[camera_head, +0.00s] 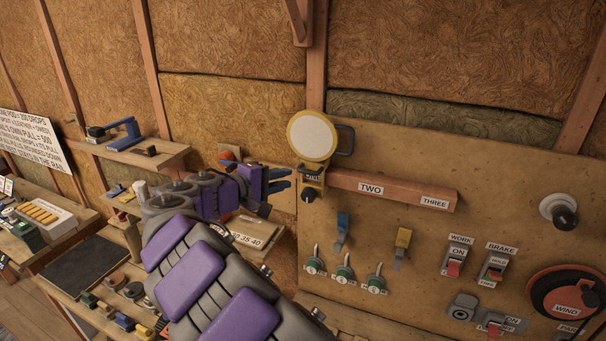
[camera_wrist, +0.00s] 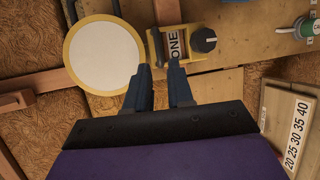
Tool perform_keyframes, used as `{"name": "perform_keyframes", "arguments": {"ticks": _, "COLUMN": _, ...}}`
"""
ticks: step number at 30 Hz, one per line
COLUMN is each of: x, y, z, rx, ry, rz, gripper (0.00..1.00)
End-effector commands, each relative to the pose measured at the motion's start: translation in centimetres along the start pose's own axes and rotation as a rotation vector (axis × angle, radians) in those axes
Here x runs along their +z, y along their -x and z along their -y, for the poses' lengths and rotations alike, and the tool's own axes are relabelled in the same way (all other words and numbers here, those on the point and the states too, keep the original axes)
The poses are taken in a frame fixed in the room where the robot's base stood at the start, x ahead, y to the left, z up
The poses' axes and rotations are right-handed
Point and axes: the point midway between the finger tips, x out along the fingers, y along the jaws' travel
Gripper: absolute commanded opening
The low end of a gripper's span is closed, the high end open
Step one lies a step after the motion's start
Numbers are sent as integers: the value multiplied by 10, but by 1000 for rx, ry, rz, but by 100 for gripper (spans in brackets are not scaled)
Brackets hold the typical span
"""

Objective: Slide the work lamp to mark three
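The work lamp (camera_head: 313,137) is a round white disc with a yellow rim and a dark side handle. It sits at the left end of a reddish rail (camera_head: 395,188), at the label ONE. Labels TWO (camera_head: 370,188) and THREE (camera_head: 434,202) lie further right on the rail. In the wrist view the lamp (camera_wrist: 104,55) is at upper left, with its yellow bracket (camera_wrist: 172,45) around the ONE label. My gripper (camera_wrist: 163,72) points at the bracket, its two blue fingers apart with a gap between them. I cannot tell whether the fingers touch the bracket.
A black knob (camera_head: 308,194) sits just below the bracket. Blue and yellow levers (camera_head: 343,228), switches (camera_head: 455,257) and a red WIND reel (camera_head: 566,297) are lower on the board. Shelves with small items are at left. The board above the rail is mostly clear.

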Motion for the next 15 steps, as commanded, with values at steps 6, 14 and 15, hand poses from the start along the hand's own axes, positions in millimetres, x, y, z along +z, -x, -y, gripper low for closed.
{"name": "perform_keyframes", "arguments": {"ticks": 6, "x": 1, "y": -42, "z": 0, "rx": -1, "ry": -2, "rz": 2, "gripper": 22}}
{"name": "perform_keyframes", "arguments": {"ticks": 14, "x": 1, "y": -72, "z": -1, "rx": -1, "ry": -3, "rz": -1, "gripper": 22}}
{"name": "perform_keyframes", "arguments": {"ticks": 15, "x": 1, "y": -74, "z": -1, "rx": -1, "ry": -3, "rz": -2, "gripper": 22}}
